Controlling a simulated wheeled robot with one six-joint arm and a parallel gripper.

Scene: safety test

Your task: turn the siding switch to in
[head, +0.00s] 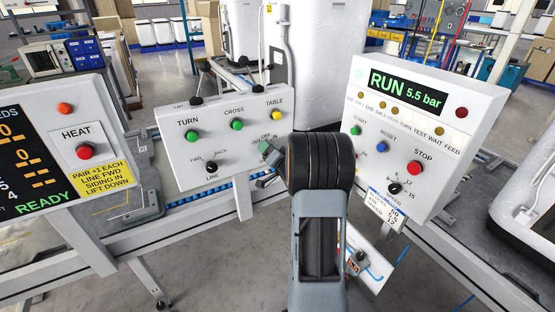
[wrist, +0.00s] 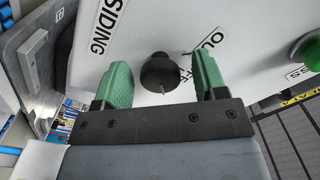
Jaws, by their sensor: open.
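The siding switch (wrist: 160,72) is a round black knob with a pale pointer line on a white panel. In the wrist view it lies between the two green fingers of my gripper (wrist: 162,62). The fingers are open, with a gap on each side of the knob. The SIDING label (wrist: 106,27) and part of an OUT label (wrist: 212,40) are printed near it. In the head view my gripper (head: 268,149) is at the lower right of the middle panel (head: 180,150) and hides the knob. The OFF, OUT and IN lettering shows just above.
A black LINE knob (head: 211,168) is left of my gripper. Green TURN (head: 191,135) and CROSS (head: 236,125) buttons and a yellow TABLE button (head: 277,116) sit above. The right panel has a red STOP button (head: 415,168); the left has a red HEAT button (head: 85,152).

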